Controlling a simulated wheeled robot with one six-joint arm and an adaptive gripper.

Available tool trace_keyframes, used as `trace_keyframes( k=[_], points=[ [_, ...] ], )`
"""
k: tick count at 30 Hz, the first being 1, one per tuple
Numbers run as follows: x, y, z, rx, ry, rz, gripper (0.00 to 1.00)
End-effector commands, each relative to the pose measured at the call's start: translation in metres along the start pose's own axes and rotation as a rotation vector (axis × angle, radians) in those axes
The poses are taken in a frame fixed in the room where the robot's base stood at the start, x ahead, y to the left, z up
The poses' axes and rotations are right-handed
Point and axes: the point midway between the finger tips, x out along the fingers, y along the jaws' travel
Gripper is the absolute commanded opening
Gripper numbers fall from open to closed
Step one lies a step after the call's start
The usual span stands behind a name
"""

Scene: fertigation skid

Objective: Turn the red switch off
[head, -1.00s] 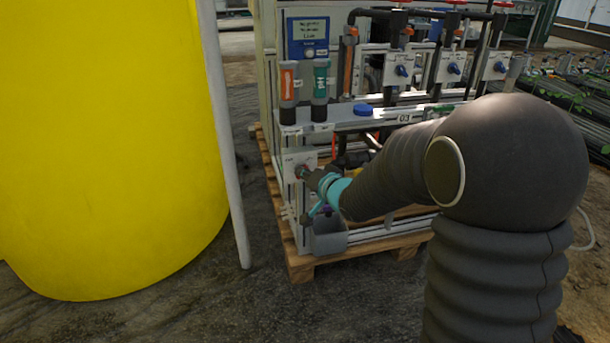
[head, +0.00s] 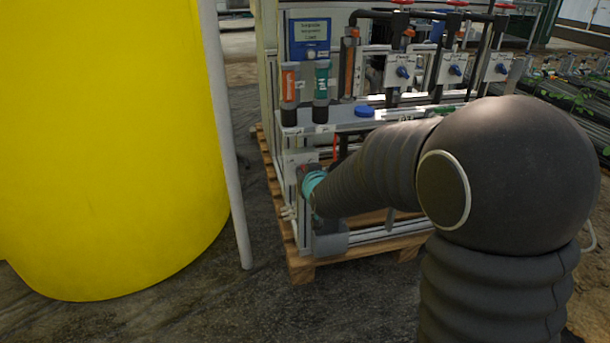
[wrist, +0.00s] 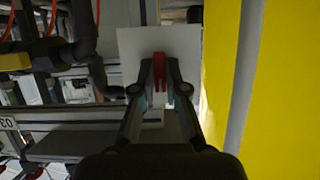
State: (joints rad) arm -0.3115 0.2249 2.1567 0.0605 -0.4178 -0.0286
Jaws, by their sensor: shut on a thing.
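The red switch (wrist: 160,64) sits on a pale plate (wrist: 130,44) in the wrist view. My gripper (wrist: 160,82) has its two fingers closed on either side of the red handle, which shows upright between the fingertips. In the head view the teal part of my wrist (head: 312,186) is at the lower left corner of the skid, and my arm hides the switch and the fingertips there.
A large yellow tank (head: 110,140) stands at the left, with a pale pole (head: 228,140) beside it. The skid rests on a wooden pallet (head: 303,266). Blue valve knobs (head: 403,71) line the panel above.

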Motion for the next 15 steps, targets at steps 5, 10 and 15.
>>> trace_keyframes(
  k=[5,10,15],
  points=[
    [-0.0009,-0.0022,-0.002,-0.117,-0.001,0.047,0.0],
    [-0.0012,-0.0033,-0.0029,-0.234,-0.002,0.094,0.0],
    [-0.0016,-0.0042,-0.0034,-0.362,-0.002,0.147,0.0]
  ],
)
